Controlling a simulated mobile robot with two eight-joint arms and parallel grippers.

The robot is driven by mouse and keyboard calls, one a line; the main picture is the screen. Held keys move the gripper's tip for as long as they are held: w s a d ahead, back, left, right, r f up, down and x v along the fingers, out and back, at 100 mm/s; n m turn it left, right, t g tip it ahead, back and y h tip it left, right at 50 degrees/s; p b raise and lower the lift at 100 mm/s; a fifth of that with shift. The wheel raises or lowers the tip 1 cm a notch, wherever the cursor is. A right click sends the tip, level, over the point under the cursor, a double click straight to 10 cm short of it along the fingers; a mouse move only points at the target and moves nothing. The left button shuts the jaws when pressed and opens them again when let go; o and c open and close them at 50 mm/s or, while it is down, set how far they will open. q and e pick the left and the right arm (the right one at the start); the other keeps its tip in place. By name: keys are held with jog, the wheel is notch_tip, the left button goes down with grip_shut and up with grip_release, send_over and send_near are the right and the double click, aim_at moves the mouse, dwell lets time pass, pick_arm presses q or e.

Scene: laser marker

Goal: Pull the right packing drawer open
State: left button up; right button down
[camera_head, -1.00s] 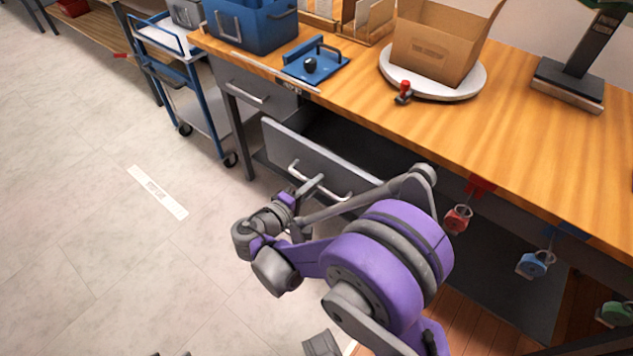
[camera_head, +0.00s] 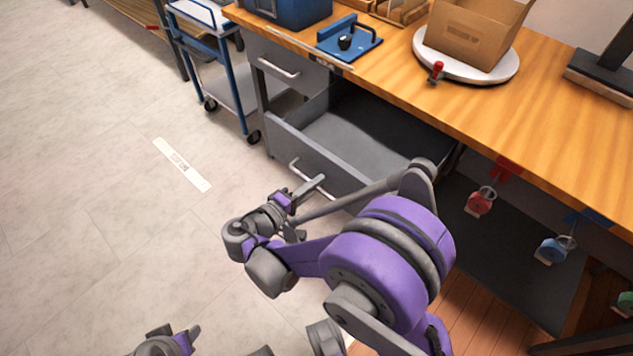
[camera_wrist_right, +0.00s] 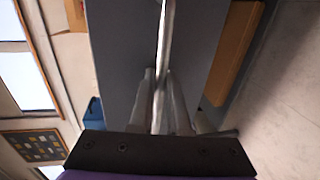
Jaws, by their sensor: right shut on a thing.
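The right packing drawer (camera_head: 340,165) is a grey drawer under the wooden bench, standing well out with its empty-looking inside showing. Its front carries a silver bar handle (camera_head: 298,169), partly hidden by my right arm. My right gripper (camera_head: 317,184) is at this handle, shut on it. In the right wrist view the handle (camera_wrist_right: 165,45) runs between the two fingers (camera_wrist_right: 160,108), with the grey drawer front behind. My left gripper (camera_head: 182,342) shows only in part at the bottom edge, away from the drawer; its fingers are not clear.
A closed grey drawer (camera_head: 277,68) sits to the left under the wooden bench top (camera_head: 480,125). A blue cart (camera_head: 228,75) stands at left. Padlocks, one red (camera_head: 480,203) and one blue (camera_head: 553,250), hang below the bench edge.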

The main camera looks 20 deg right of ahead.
jog(key=c, duration=1.2)
grip_release()
jog(key=shift+o, duration=0.2)
jog(key=p+v, duration=0.1)
jog(key=v, duration=0.9)
jog(key=shift+a, duration=0.4)
jog(key=shift+s+r, duration=0.1)
